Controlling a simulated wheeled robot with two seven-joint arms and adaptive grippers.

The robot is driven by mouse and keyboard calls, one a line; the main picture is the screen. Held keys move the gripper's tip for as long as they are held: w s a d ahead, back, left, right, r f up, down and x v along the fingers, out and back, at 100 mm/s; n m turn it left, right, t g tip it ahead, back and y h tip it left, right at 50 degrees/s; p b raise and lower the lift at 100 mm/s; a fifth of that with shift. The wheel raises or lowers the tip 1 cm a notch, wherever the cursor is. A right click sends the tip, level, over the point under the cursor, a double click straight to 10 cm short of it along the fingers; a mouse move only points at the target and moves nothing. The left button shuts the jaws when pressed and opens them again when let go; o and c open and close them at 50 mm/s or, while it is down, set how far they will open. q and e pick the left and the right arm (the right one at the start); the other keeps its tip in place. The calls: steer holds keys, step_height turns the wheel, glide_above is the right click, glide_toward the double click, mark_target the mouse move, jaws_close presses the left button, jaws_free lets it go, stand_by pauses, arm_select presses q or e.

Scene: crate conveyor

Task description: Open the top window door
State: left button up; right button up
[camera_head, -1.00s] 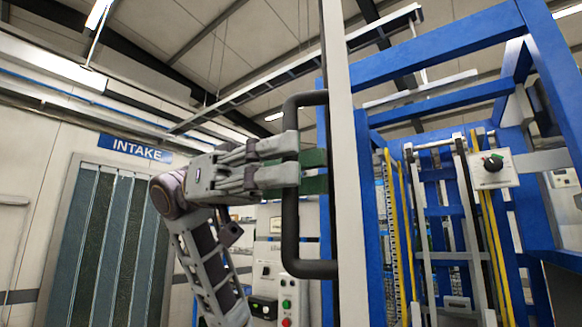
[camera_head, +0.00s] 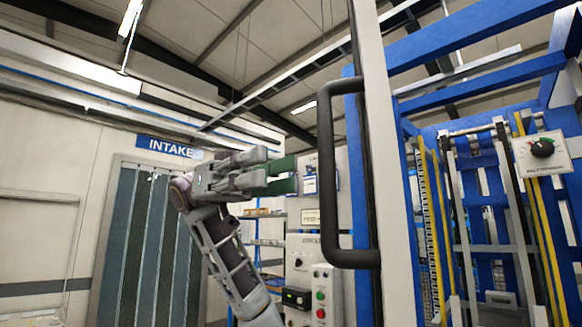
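The black D-shaped handle (camera_head: 326,178) is fixed to a tall pale upright edge (camera_head: 382,165), which looks like the door's frame, in the middle of the head view. My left gripper (camera_head: 289,175) is left of the handle, with green finger pads pointing right towards its bar. A small gap shows between the pads and the bar, and nothing is held. The fingers overlap in this view, but they look parted. My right gripper is not in view.
A blue frame machine (camera_head: 480,45) with yellow guards stands at the right, with a knob box (camera_head: 541,152) on it. A control panel (camera_head: 322,292) with buttons stands behind the handle.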

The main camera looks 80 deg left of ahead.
arm_select(q)
steer(key=shift+v, duration=1.2)
